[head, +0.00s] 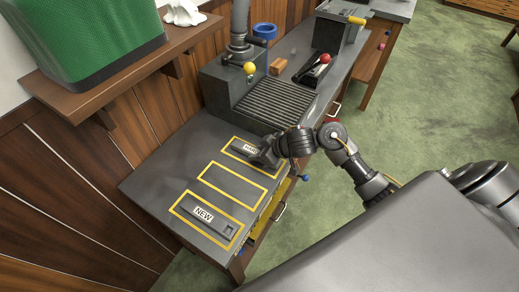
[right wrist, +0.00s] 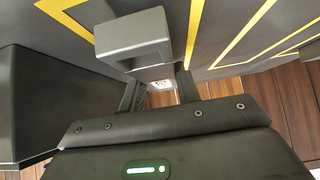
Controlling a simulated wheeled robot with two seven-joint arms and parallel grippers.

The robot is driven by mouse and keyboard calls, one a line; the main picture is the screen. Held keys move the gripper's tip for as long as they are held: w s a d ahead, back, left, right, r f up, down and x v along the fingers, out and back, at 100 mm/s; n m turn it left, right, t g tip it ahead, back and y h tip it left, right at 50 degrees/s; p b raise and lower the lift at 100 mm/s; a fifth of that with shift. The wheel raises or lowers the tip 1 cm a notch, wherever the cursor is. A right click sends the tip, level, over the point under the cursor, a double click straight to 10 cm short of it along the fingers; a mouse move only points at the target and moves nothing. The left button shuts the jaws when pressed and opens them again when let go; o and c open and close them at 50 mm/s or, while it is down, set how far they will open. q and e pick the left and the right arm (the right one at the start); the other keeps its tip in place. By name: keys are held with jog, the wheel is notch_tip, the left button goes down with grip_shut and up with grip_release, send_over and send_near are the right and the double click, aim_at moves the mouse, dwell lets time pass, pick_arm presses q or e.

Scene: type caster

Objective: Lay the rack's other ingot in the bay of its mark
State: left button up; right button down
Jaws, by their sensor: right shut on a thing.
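A dark grey ingot with a white label reading "NEW" (head: 204,214) lies inside the nearest yellow-outlined bay (head: 176,212) on the grey bench. The middle bay (head: 231,183) is empty. At the far bay (head: 227,150), another dark ingot with a white label (head: 250,148) lies within or just above the outline; the label is too small to read surely. My right gripper (head: 263,158) is shut on this ingot's right end and partly hides it. In the right wrist view, a grey block end (right wrist: 132,36) shows at the fingers (right wrist: 158,88). My left gripper is not in view.
Behind the far bay stands a grey machine with a ribbed bed (head: 276,102) and a yellow-knobbed lever (head: 249,68). A green bin (head: 90,45) stands on a wall shelf.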

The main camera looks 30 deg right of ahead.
jog(key=shift+f, duration=0.1)
dwell(0.3)
jog(key=c, duration=1.4)
grip_release()
jog(key=shift+f, duration=0.2)
jog(key=o, duration=0.4)
jog(key=shift+s, duration=0.1)
jog(key=shift+r, duration=0.1)
jog(key=shift+r, duration=0.25)
jog(key=p+v, duration=0.3)
jog(key=v, duration=0.8)
jog(key=shift+s+d+r+p, duration=0.2)
jog(key=shift+s+r+p, duration=0.05)
jog(key=shift+s+p, duration=0.05)
